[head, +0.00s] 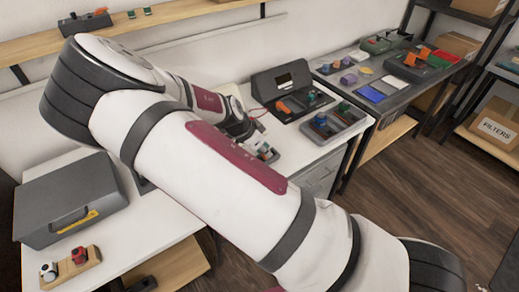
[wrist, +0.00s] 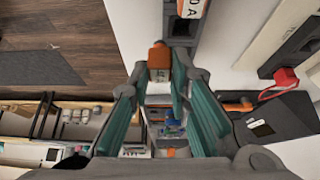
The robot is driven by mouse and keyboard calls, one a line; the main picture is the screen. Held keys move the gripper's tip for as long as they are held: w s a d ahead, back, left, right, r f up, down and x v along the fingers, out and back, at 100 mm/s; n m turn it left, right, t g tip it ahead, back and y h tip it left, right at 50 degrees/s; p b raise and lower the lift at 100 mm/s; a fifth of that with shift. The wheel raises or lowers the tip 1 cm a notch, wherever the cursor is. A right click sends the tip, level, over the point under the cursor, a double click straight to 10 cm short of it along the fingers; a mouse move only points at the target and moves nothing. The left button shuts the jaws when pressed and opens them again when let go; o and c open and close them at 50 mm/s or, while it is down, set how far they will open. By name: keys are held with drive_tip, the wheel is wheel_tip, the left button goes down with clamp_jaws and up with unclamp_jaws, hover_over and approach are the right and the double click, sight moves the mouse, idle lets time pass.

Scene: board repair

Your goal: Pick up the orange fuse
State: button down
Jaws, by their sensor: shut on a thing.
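My gripper (wrist: 158,82) shows in the wrist view with its teal finger pads on either side of a small block with an orange cap and a pale body, which I take as the orange fuse (wrist: 158,56). The fingers are shut on it, near their tips. The fuse cannot be made out there.
A dark tester (head: 279,82) with an orange part stands behind, beside a grey tray (head: 349,118) of coloured parts. A dark grey box (head: 70,198) sits at the left. A grey bench (head: 405,97) with several items is at the right.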

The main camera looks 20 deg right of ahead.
drive_tip(key=s+d+r, duration=0.1)
drive_tip(key=s+d, duration=0.3)
drive_tip(key=s, duration=0.8)
drive_tip(key=shift+s+d+r, duration=0.2)
drive_tip(key=shift+s+d, duration=0.1)
drive_tip(key=shift+d, duration=0.05)
drive_tip(key=shift+r+p, duration=0.6)
drive_tip(key=shift+p, duration=0.2)
